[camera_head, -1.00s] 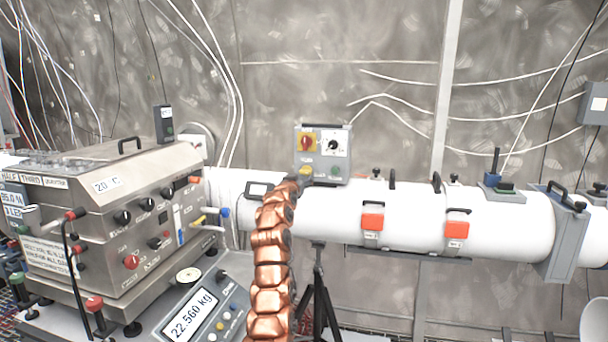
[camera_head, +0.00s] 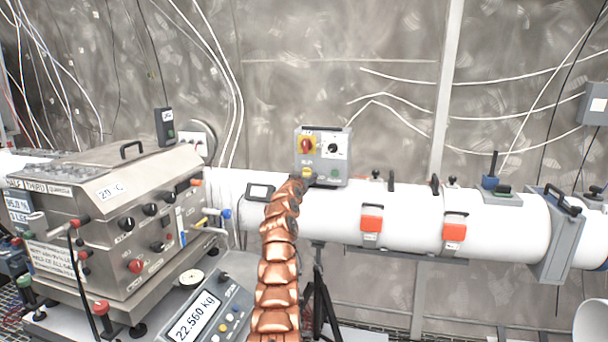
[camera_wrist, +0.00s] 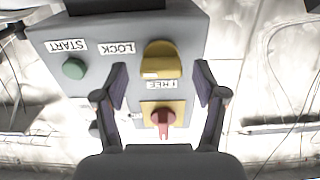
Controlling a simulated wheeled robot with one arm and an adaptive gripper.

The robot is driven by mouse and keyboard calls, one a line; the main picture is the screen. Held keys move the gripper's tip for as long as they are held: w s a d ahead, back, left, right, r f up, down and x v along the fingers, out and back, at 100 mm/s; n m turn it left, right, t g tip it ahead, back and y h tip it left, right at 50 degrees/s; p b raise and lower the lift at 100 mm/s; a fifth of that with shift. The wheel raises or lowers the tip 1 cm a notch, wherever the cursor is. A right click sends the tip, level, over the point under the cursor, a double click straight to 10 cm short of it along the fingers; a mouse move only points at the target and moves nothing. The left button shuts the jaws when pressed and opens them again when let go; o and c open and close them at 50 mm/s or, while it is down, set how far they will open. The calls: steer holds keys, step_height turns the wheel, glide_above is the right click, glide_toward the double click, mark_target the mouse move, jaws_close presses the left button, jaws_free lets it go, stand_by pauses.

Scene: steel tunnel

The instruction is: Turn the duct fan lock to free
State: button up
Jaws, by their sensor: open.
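The grey control box (camera_head: 335,165) sits on top of the white duct, and it also shows upside down in the wrist view (camera_wrist: 105,45). Its yellow lock knob (camera_wrist: 160,58) lies between a LOCK label (camera_wrist: 117,48) and a FREE label (camera_wrist: 161,85). I cannot tell clearly which label it points to. My gripper (camera_wrist: 160,68) is open, with one finger on each side of the yellow knob, and no clear contact shows. In the head view my arm's end reaches the box's lower left and partly covers that area.
A red knob on a yellow plate (camera_wrist: 163,118) lies close to the fingers. A green START button (camera_wrist: 74,69) is on the same face. The white duct (camera_head: 400,212) carries orange latches (camera_head: 371,223). A steel machine (camera_head: 110,220) stands at left.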

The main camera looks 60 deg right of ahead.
steer(key=shift+w+d, duration=0.1)
stand_by(0.3)
steer(key=c, duration=1.1)
